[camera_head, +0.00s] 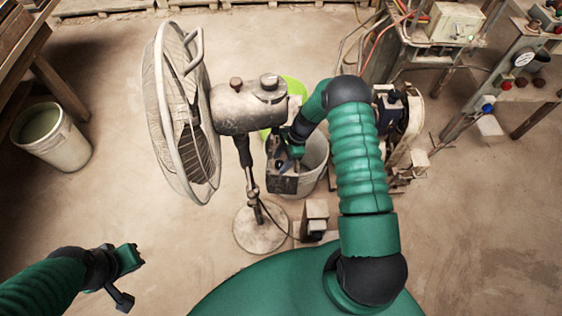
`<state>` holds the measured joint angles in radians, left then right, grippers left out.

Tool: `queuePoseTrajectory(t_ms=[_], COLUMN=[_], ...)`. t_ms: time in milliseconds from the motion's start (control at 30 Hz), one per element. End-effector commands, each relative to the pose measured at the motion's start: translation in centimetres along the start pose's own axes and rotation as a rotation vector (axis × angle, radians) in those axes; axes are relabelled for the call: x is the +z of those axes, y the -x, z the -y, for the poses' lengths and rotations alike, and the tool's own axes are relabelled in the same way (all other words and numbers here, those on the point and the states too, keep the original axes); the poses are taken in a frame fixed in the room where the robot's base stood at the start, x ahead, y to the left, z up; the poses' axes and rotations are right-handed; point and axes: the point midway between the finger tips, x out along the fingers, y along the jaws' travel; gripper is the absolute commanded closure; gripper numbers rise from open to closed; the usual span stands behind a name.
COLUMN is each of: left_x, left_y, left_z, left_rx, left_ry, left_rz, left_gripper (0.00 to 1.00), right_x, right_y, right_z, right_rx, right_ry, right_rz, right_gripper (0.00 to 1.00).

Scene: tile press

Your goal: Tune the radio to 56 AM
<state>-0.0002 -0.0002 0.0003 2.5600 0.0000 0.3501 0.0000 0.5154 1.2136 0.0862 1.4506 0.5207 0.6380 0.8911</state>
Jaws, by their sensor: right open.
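No radio can be made out for certain. A small dark boxy object (284,184) in front of the white bucket may be it; its dial and markings are too small to read. My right gripper (288,158) is open, pointing down just above this dark object and partly overlapping it. Whether they touch cannot be told. My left gripper (130,278) is at the lower left over bare floor, fingers apart and empty, far from the dark object.
A grey standing fan (180,115) is close left of my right gripper; its round base (258,230) stands below. A white bucket (314,160) is behind the dark object. A pale bin (52,138) stands left. Machinery (455,22) fills the upper right.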

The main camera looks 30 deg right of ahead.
Motion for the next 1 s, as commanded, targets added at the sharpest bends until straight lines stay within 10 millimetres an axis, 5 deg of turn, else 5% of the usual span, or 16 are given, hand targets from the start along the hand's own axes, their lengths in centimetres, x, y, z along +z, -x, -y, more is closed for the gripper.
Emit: queuePoseTrajectory(t_ms=[267, 667, 1000], left_x=[0.0, 0.0, 0.05], left_y=[-0.02, -0.03, -0.23], left_z=[0.02, 0.01, 0.01], left_rx=[0.0, 0.0, 0.0], left_ry=[0.001, 0.0, 0.0], left_rz=[0.0, 0.0, 0.0], left_gripper=[1.0, 1.0, 1.0], right_x=[-0.05, -0.11, -0.19], right_y=[-0.26, -0.24, -0.29], right_z=[-0.01, 0.02, 0.09], right_rx=[0.0, 0.0, 0.008], right_ry=[0.0, 0.0, 0.023], right_rz=[0.001, 0.0, -0.002], right_gripper=[0.48, 1.0, 1.0])
